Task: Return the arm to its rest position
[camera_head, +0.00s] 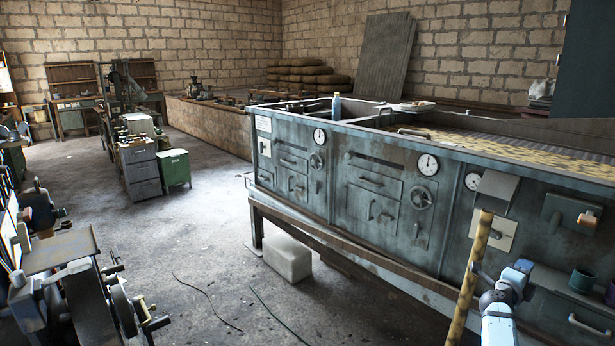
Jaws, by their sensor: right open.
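My right arm, pale blue and grey, comes up from the bottom edge at the lower right. Its gripper (482,272) is small and dark, close beside a yellow pole (469,290) in the picture. I cannot tell whether they touch. The gripper is open, and I see nothing held in it. My left arm and left gripper are not in view.
A long grey metal machine (300,165) with dials and handwheels fills the right side, behind my right arm. Dark cups (582,281) stand at the far right. A white block (288,258) sits on the floor. A lathe-like machine (80,270) stands lower left. The middle floor is mostly clear.

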